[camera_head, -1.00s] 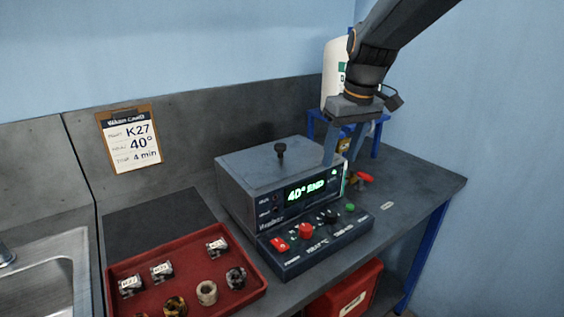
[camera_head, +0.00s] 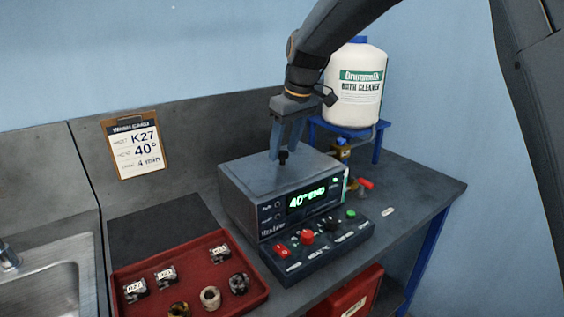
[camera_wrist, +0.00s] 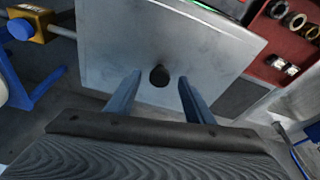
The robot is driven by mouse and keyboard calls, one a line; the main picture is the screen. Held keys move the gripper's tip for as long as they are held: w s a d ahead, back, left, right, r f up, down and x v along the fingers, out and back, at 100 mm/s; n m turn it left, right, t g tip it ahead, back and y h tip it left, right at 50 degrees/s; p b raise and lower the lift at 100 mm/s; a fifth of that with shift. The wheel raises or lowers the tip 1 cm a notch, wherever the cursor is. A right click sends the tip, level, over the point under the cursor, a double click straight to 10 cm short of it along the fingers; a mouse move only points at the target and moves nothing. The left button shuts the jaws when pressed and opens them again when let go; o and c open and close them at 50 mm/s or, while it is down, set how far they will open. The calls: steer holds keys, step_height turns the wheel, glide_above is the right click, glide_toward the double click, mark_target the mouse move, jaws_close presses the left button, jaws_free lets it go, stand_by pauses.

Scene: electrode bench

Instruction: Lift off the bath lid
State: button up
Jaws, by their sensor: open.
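The bath is a grey box with a green display reading "40° END". Its flat grey lid (camera_head: 255,170) lies on top, with a black knob (camera_head: 283,157) standing near the middle. My gripper (camera_head: 281,157) is above the lid with its fingers pointing down at the knob. In the wrist view, the knob (camera_wrist: 159,75) shows between the two open fingers (camera_wrist: 155,88), apart from both. The lid (camera_wrist: 205,40) fills the middle of that view. The gripper holds nothing.
A red tray (camera_head: 262,293) with several small parts sits in front at left. A control panel (camera_head: 318,250) juts from the bath's front. A white cleaner jug (camera_head: 353,95) stands on a blue stand behind at right. A sink (camera_head: 50,290) is at far left.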

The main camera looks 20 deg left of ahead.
steer(key=shift+a+f, duration=0.1)
steer(key=shift+f, duration=0.4)
steer(key=shift+w, duration=0.1)
jaws_close()
steer(key=shift+r, duration=0.1)
step_height(320, 180, up, 9)
steer(key=b, duration=0.2)
step_height(320, 180, up, 4)
steer(key=r+p, duration=0.1)
steer(key=p, duration=0.2)
glide_above(284, 153)
steer(key=shift+f, duration=0.25)
stand_by(0.4)
